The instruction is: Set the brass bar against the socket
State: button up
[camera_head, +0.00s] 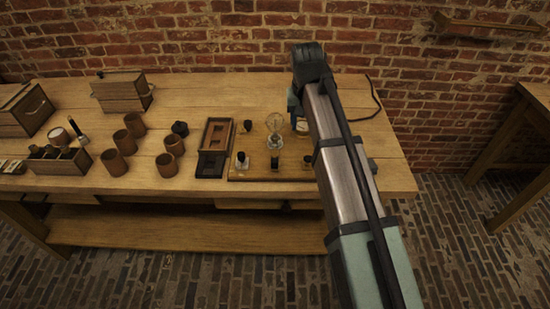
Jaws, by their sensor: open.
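A clear glass bulb (274,124) stands upright on a wooden board (258,177) at the right of the bench; the socket appears to be at its base, too small to make out well. Several dark-topped terminals (242,158) stand along the board's front. I cannot pick out the brass bar for sure. My gripper (294,106) is at the end of my arm, above the bench just right of the bulb. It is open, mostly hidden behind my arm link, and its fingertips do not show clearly.
A dark wooden tray (216,136) lies left of the board. Several brown jars (133,124), a small black object (180,128), a divided box (58,164) and a lidded box (123,92) stand further left. A white-faced dial (302,126) is beside my arm.

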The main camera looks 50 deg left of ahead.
notch_tip(320, 180, up, 2)
jog(key=g, duration=0.1)
send_over(275, 160)
notch_tip(275, 160, down, 14)
jog(key=shift+r, duration=0.25)
dwell(0.3)
grip_shut()
dwell(0.3)
